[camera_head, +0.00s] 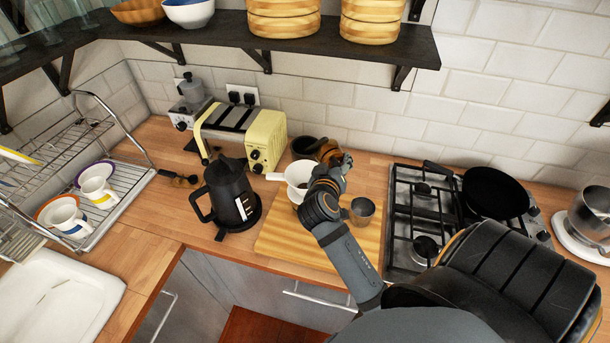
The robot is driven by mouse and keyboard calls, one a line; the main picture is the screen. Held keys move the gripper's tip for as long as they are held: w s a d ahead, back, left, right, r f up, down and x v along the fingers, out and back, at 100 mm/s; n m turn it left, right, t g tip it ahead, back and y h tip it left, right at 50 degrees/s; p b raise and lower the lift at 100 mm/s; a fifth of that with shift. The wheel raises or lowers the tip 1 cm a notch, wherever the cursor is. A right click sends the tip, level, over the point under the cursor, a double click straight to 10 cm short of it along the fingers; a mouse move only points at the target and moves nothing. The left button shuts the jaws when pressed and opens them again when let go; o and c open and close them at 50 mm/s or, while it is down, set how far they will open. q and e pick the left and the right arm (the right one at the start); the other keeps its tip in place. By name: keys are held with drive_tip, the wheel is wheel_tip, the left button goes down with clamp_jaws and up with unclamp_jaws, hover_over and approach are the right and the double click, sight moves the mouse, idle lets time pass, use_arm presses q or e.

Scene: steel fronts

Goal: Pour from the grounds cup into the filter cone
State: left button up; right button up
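The white filter cone (298,173), with a handle pointing left, is on the wooden board, just left of my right gripper. My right gripper (336,154) is beyond the cone's right side, near a dark round vessel (303,147). Its fingers are small and partly hidden by its own wrist, so I cannot tell whether they are open or shut. The inside of the steel cup is unclear. My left gripper is not in view.
A black kettle (231,196) stands left of the wooden board (285,240). A yellow toaster (243,132) is behind. A gas hob (425,215) with a black pan (495,192) lies right. A dish rack (120,180) is left. A shelf (215,32) overhangs the back.

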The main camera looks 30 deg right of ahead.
sight(330, 160)
drive_tip(key=r, duration=0.1)
drive_tip(key=r+m+y+p, duration=0.1)
drive_tip(key=r+m+p, duration=0.1)
drive_tip(key=shift+w+a+t, duration=0.25)
drive_tip(key=shift+a+t, duration=0.05)
drive_tip(key=shift+a, duration=0.05)
drive_tip(key=shift+a+m+y+p, duration=0.1)
drive_tip(key=shift+m+y+p, duration=0.2)
drive_tip(key=shift+m+p, duration=0.15)
drive_tip(key=shift+f, duration=0.25)
drive_tip(key=shift+r, duration=1.55)
